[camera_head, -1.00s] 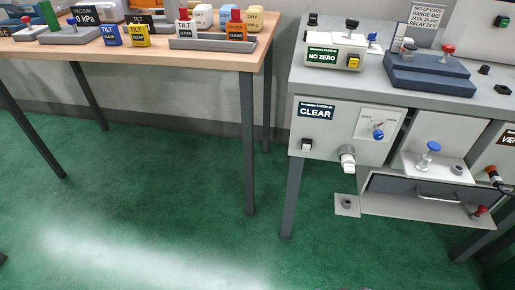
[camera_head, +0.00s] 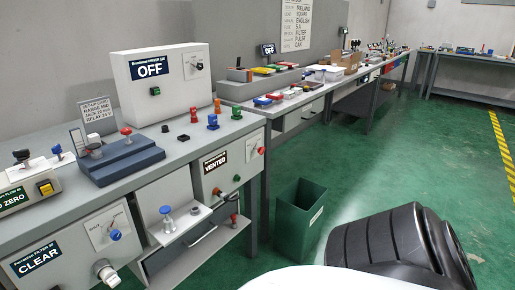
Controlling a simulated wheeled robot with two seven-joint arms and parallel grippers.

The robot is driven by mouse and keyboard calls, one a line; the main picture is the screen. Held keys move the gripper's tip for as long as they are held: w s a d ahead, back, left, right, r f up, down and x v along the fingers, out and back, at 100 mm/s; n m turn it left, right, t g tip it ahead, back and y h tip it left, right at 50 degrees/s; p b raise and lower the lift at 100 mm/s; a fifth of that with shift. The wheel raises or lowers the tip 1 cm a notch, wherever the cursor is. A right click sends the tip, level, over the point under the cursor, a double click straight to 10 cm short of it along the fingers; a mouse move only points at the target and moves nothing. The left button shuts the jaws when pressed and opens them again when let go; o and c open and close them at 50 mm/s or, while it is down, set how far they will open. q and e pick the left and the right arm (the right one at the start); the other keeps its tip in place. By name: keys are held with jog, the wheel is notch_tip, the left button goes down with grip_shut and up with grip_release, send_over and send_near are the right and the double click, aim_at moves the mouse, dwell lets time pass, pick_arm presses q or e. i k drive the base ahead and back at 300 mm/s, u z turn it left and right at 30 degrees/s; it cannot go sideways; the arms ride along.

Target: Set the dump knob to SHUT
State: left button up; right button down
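No label reading dump is legible, so I cannot tell which knob it is. A blue knob (camera_head: 115,234) sits on a small white dial plate on the front panel with the CLEAR display (camera_head: 37,258). A red knob (camera_head: 261,151) and a green knob (camera_head: 236,178) are on the front panel with the VENTED display (camera_head: 216,161). Another dial knob (camera_head: 199,66) is on the white box with the OFF display (camera_head: 152,69). The dial markings are too small to read. Neither of my grippers is in view.
The grey workbench (camera_head: 90,195) runs along the left. A blue-grey fixture (camera_head: 121,160) and several coloured plugs stand on it. A blue-topped plunger (camera_head: 167,217) is on a shelf below. A green bin (camera_head: 300,221) stands on the floor. The floor to the right is open.

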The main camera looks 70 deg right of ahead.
aim_at(261, 150)
jog(key=z, duration=2.1)
